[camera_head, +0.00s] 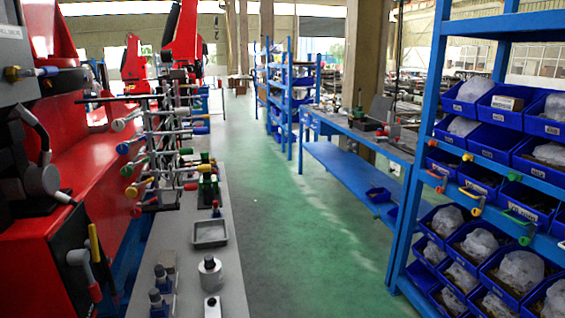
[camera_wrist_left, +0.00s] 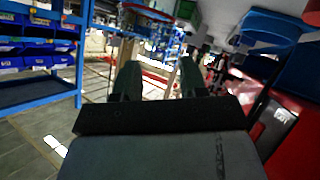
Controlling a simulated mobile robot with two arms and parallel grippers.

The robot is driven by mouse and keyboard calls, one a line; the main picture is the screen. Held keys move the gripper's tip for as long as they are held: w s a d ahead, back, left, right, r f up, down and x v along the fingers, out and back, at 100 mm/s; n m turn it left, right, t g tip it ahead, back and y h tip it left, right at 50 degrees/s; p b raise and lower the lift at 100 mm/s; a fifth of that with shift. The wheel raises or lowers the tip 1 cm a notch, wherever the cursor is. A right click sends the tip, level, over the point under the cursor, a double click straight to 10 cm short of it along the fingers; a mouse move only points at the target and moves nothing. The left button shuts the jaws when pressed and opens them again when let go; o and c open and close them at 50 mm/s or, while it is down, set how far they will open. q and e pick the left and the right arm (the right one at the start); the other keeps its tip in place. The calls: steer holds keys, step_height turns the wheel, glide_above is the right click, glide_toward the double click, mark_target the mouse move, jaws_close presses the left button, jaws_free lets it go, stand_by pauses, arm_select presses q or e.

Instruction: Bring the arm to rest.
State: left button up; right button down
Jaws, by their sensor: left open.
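My left gripper (camera_wrist_left: 159,70) shows in the left wrist view, with its two dark fingers standing apart and nothing between them. Beyond the fingers the view is bright and cluttered, and I cannot make out any single thing near the fingertips. Neither gripper shows in the head view. My right gripper is in neither view.
In the head view a grey bench (camera_head: 224,280) with a rack of coloured-handled tools (camera_head: 150,150) stands beside red machinery (camera_head: 85,150) at left. A blue shelf of bins (camera_head: 412,190) stands at right. The green floor aisle (camera_head: 290,230) between is clear.

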arm_select(q)
steer(key=s+a+f+m+g+y, duration=0.2)
steer(key=s+f+g, duration=0.15)
steer(key=s, duration=0.55)
steer(key=s+a+f+m+g+y, duration=0.1)
steer(key=s+a+f+g, duration=0.15)
steer(key=s+g, duration=0.45)
step_height(320, 180, down, 26)
steer(key=s+d, duration=0.1)
steer(key=s, duration=0.1)
steer(key=s+a+f+p, duration=0.1)
steer(key=s+a+f, duration=0.1)
steer(key=s+f, duration=1.2)
steer(key=shift+s+a+f+m+g, duration=0.35)
steer(key=shift+s+a+f+m, duration=0.05)
steer(key=shift+s, duration=0.75)
steer(key=shift+s, duration=0.15)
